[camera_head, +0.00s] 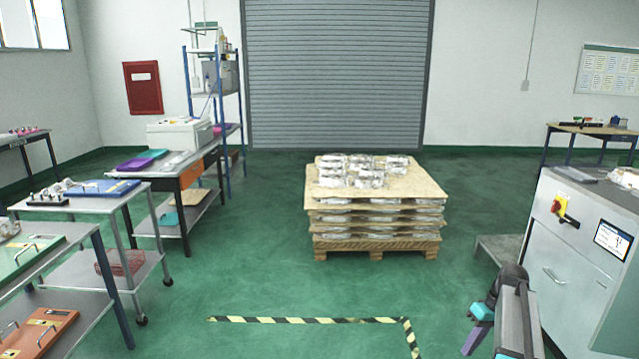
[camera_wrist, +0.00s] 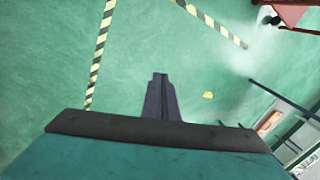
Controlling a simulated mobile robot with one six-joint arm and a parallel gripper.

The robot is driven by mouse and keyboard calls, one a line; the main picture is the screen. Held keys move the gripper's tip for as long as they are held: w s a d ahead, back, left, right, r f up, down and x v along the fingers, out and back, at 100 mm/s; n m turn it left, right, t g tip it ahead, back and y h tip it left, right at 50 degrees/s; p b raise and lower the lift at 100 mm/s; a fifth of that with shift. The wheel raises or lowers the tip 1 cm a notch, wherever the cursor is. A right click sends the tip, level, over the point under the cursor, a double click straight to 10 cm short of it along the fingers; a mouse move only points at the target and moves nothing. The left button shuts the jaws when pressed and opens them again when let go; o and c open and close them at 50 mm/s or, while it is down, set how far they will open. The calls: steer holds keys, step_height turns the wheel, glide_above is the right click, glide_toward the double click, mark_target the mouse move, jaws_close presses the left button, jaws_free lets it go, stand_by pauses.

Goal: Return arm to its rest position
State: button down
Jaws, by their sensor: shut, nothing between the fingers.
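My gripper (camera_wrist: 160,78) is shut and empty in the wrist view, its two dark fingers together over bare green floor. In the head view my arm is folded at the bottom right, and my gripper (camera_head: 468,347) points down at the lower edge of the picture. The gripper is in front of the grey machine cabinet and apart from it.
A pallet stack (camera_head: 375,242) with wrapped castings (camera_head: 365,172) stands mid-floor. A grey cabinet (camera_head: 572,285) with a screen is at the right. Carts and a table (camera_head: 183,172) line the left. Floor tape (camera_head: 305,320) marks open green floor.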

steer(key=s+a+f+g, duration=0.1)
steer(key=s+a+f, duration=0.3)
steer(key=a+f, duration=0.4)
steer(key=s+a+f+n+g, duration=0.1)
steer(key=s+a+f+g, duration=0.1)
steer(key=s+a+f, duration=0.4)
steer(key=s+a+f+g, duration=0.1)
steer(key=s+a+f, duration=0.2)
steer(key=a+f, duration=0.65)
steer(key=s+a+f+m+h, duration=0.1)
steer(key=s+a+f, duration=0.1)
steer(key=s, duration=0.5)
steer(key=s+a+f+m+g+h, duration=0.1)
steer(key=s+a+f, duration=0.2)
steer(key=s+f, duration=0.2)
steer(key=s+a+f+m+h, duration=0.1)
steer(key=s+a+f, duration=0.1)
steer(key=s, duration=0.8)
steer(key=shift+s+a+f+g+h, duration=0.3)
steer(key=shift+s+f, duration=0.1)
steer(key=shift+f, duration=0.45)
steer(key=shift+w, duration=0.1)
